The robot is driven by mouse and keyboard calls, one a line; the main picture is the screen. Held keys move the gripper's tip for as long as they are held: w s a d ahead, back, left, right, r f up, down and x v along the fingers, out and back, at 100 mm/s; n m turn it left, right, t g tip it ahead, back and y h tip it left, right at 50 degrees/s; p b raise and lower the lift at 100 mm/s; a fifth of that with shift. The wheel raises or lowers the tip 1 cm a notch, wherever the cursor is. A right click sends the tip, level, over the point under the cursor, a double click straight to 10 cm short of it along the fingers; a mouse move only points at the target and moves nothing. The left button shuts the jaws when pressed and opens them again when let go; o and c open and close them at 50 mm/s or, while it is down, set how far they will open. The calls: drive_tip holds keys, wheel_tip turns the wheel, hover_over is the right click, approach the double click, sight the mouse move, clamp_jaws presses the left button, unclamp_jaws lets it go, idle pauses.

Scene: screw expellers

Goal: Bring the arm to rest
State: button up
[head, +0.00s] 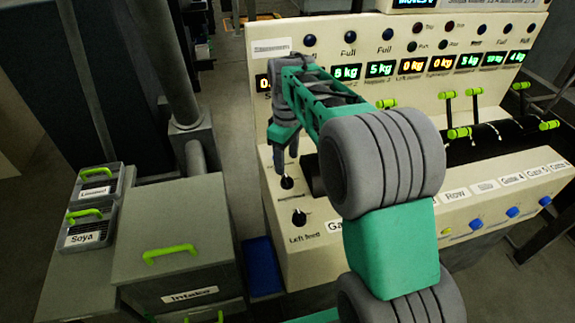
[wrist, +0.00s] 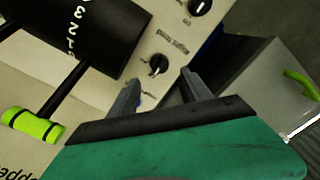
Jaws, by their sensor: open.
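My gripper (head: 284,150) hangs over the left end of the cream control panel (head: 262,200) in the head view, at the end of my teal and grey arm. In the wrist view my gripper (wrist: 158,75) shows two grey fingers spread apart with nothing between them. A black knob (head: 287,182) is just below the fingers in the head view. The same panel shows a black knob (wrist: 158,65) beyond the fingertips in the wrist view. I cannot tell whether the fingers touch it. My arm hides the middle of the panel.
Levers with green grips (head: 458,132) stand at the right of the panel. A grey Intake cabinet (head: 195,225) with a green handle is at the left, beside small boxes labelled Soya (head: 88,237) and Limestone (head: 97,190). A second black knob (head: 299,218) sits nearer the panel's front.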

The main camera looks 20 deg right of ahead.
drive_tip(key=shift+s+r, duration=0.15)
drive_tip(key=shift+r, duration=0.05)
drive_tip(key=s+r+m+t, duration=0.1)
drive_tip(key=s+m+t, duration=0.2)
drive_tip(key=s+m, duration=0.6)
drive_tip(key=s, duration=1)
drive_tip(key=shift+s+a+r+t, duration=0.15)
drive_tip(key=shift+s+a+t, duration=0.05)
drive_tip(key=shift+s+t, duration=0.1)
